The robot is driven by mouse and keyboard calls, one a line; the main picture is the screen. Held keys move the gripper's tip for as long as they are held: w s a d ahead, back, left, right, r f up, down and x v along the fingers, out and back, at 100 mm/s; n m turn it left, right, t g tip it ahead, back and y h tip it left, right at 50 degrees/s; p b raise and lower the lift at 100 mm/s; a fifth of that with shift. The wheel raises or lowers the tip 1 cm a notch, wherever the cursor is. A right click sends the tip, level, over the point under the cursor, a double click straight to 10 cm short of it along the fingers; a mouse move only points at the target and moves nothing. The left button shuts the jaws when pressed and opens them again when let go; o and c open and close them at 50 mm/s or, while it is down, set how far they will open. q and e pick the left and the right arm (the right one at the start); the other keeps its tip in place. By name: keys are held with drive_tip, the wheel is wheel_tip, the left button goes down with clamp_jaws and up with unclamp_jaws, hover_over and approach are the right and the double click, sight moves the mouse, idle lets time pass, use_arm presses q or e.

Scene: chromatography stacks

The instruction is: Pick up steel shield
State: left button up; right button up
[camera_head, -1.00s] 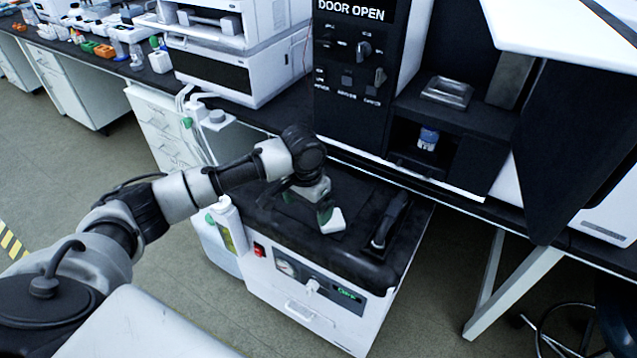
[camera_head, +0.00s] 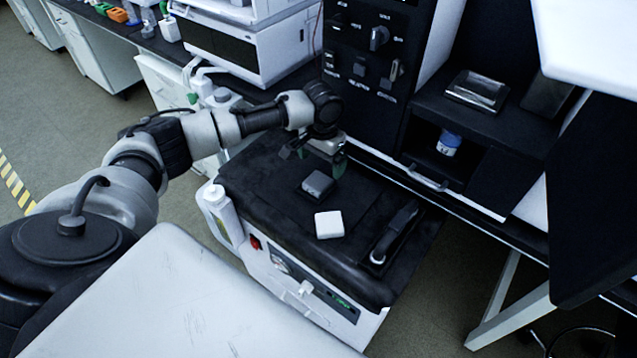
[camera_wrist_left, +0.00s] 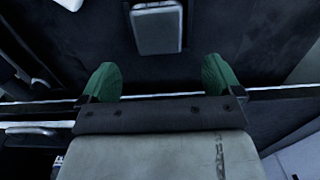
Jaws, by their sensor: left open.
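A shiny steel piece (camera_head: 478,90) with a raised rim lies on the black ledge of the instrument, at the right in the head view. A flat dark metal plate (camera_head: 548,95) sits beside it. I cannot tell for sure which one is the steel shield. My left gripper (camera_head: 325,158) is over the back of the black-topped cart, apart from both. In the left wrist view its green fingers (camera_wrist_left: 161,80) are spread with nothing between them. A small dark grey block (camera_head: 318,186) lies on the cart near the gripper; it also shows in the left wrist view (camera_wrist_left: 157,30).
A white block (camera_head: 329,225) and a black handled item (camera_head: 394,235) lie on the cart top (camera_head: 265,190). A blue-capped jar (camera_head: 449,143) stands in the opening below the ledge. A white bottle (camera_head: 222,212) is at the cart's left side. A white panel overhangs at the upper right.

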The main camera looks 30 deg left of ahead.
sight(323, 176)
use_arm(q)
drive_tip(key=f, duration=0.5)
drive_tip(key=shift+w+f, duration=0.2)
drive_tip(key=shift+f, duration=0.15)
drive_tip(key=c, duration=1.1)
drive_tip(key=shift+r, duration=0.1)
drive_tip(key=shift+r, duration=0.1)
drive_tip(key=shift+c, duration=0.2)
